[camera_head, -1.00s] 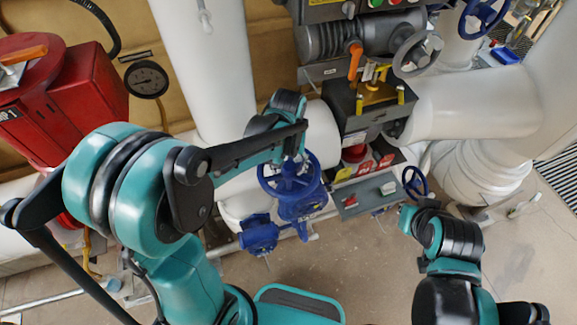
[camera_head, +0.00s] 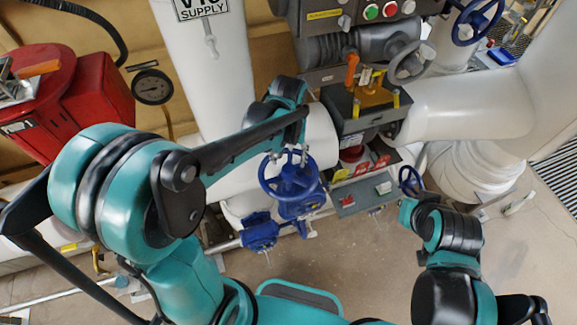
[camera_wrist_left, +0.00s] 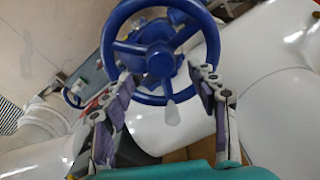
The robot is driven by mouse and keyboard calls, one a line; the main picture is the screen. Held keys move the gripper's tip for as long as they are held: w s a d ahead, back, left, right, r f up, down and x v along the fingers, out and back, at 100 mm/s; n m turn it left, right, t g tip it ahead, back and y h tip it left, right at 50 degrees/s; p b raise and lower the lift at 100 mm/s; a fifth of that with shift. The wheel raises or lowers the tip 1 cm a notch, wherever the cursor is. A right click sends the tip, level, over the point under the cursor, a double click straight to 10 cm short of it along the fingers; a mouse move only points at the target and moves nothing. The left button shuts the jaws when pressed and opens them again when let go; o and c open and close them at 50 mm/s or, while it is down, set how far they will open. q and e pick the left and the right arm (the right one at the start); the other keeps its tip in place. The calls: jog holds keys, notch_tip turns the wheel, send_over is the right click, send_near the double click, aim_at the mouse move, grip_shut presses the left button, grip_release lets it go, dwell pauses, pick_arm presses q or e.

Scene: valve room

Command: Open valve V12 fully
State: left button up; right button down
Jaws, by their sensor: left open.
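A blue handwheel valve (camera_head: 289,194) stands low in the middle of the head view, on white pipework. No V12 label is readable. My left gripper (camera_head: 293,156) is above the wheel's far side, fingers pointing down. In the left wrist view the wheel (camera_wrist_left: 151,98) fills the upper middle. My left gripper (camera_wrist_left: 166,84) is open there, with one finger at each side of the wheel's near part. I cannot tell whether the fingers touch the rim. My right arm comes in at lower right; its wrist end (camera_head: 412,214) shows, but its fingers cannot be made out.
A smaller blue wheel (camera_head: 410,181) is just beyond my right arm's end. A grey box with an orange handle (camera_head: 352,70) stands right of my left gripper. A red cabinet (camera_head: 90,108) and a gauge (camera_head: 153,86) are at left. The floor (camera_head: 350,260) in front is clear.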

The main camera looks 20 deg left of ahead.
pick_arm(q)
jog(key=shift+f, duration=0.1)
jog(key=m, duration=0.8)
jog(key=shift+b, duration=0.4)
jog(key=m, duration=0.9)
jog(key=shift+b, duration=0.35)
jog(key=m, duration=0.4)
jog(key=shift+m, duration=0.4)
jog(key=m, duration=0.8)
jog(key=shift+b, duration=0.35)
jog(key=shift+m, duration=1.7)
